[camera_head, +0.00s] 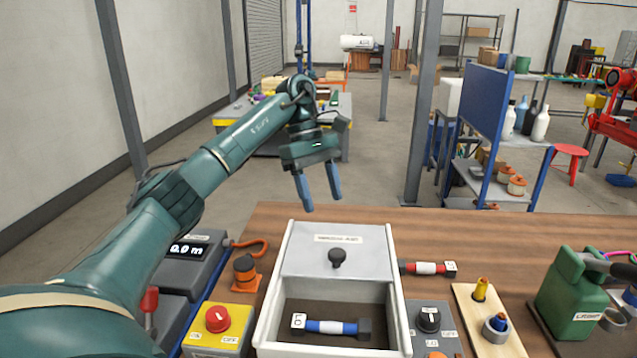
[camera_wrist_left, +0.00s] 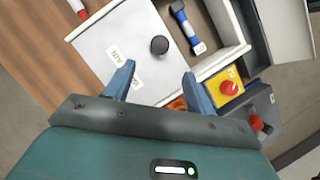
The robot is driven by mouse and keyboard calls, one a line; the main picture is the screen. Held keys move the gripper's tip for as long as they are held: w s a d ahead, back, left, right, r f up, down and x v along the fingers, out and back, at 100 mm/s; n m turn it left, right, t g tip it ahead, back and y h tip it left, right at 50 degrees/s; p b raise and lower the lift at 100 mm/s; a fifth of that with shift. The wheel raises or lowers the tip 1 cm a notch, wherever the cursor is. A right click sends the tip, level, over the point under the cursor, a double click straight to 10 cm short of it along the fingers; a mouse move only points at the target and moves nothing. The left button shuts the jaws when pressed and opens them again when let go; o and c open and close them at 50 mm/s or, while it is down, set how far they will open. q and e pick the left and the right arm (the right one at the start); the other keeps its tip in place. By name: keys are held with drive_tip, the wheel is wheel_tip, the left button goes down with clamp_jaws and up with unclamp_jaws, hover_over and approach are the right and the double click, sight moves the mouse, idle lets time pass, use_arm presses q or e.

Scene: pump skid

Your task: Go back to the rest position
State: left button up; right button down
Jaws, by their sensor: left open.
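My left gripper (camera_head: 320,202) is open and empty. Its blue fingers point down above the back edge of the wooden table, behind the white box (camera_head: 398,318). In the left wrist view its fingers (camera_wrist_left: 160,72) are spread, with the box's grey lid (camera_wrist_left: 118,45) and dark knob (camera_wrist_left: 159,45) beyond them. The lid (camera_head: 310,262) covers the back part of the box; the front part is uncovered. A blue-and-white banded, dumbbell-like piece (camera_head: 332,327) lies inside the box. My right gripper is not in view.
A red banded piece (camera_head: 428,268) lies right of the box. A yellow switch box (camera_head: 218,328), a grey knob box (camera_head: 430,320), a wooden block with pegs (camera_head: 488,320) and a green pump (camera_head: 572,300) stand around it. The table behind the box is clear.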

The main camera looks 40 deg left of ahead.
use_arm(q)
drive_tip(key=shift+v, duration=1.1)
